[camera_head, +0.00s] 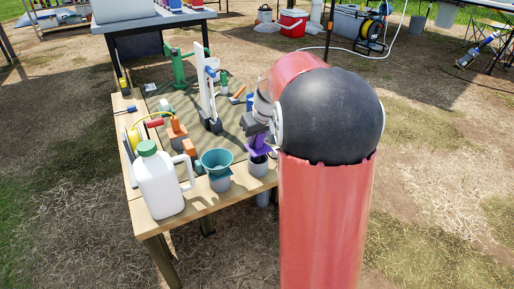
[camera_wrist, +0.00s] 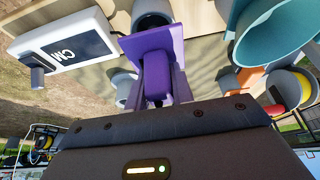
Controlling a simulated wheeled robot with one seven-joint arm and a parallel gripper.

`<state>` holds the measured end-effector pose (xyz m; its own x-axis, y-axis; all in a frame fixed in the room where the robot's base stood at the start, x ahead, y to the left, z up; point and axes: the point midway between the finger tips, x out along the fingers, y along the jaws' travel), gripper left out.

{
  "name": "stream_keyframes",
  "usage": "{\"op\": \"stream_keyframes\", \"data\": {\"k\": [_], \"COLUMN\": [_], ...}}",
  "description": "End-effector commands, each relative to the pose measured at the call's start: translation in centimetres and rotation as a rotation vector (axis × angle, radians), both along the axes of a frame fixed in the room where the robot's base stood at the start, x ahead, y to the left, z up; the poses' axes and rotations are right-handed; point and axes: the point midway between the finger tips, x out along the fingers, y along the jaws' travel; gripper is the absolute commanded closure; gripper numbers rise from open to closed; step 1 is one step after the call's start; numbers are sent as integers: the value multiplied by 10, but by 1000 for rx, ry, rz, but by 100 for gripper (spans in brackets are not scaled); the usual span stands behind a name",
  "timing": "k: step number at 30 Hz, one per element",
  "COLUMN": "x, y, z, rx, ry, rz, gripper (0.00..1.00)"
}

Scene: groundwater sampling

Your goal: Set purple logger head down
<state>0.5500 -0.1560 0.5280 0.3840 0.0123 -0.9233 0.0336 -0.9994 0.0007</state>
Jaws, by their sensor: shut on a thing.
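The purple logger head (camera_head: 258,151) is at the front of the wooden table, directly above or at the mouth of a grey cup (camera_head: 258,168). My gripper (camera_head: 257,140) is shut on it from above. In the wrist view, the purple logger head (camera_wrist: 156,70) sits between my two grey fingers, its wide flat plate facing the grey cup (camera_wrist: 152,20). I cannot tell whether the logger head touches the cup. My own arm hides the table's right part in the head view.
A teal funnel (camera_head: 216,160) stands just left of the cup, with a white jug (camera_head: 160,182) farther left. A white upright stand (camera_head: 207,92) and a green hand pump (camera_head: 181,66) stand behind. A white-and-dark box (camera_wrist: 66,55) lies beside the cup in the wrist view.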

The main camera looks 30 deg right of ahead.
Motion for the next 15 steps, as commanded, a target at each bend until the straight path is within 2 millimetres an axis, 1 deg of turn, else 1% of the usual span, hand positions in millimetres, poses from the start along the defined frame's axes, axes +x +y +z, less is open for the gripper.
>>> {"op": "stream_keyframes", "data": {"k": [1,3,6,15], "x": [-1,0,0,0], "y": [0,0,0,0], "z": [-10,-23,-33,-35], "rx": [1,2,1,1], "ry": [4,4,2,1], "rz": [-1,0,0,0], "gripper": [100,100,100,100]}}
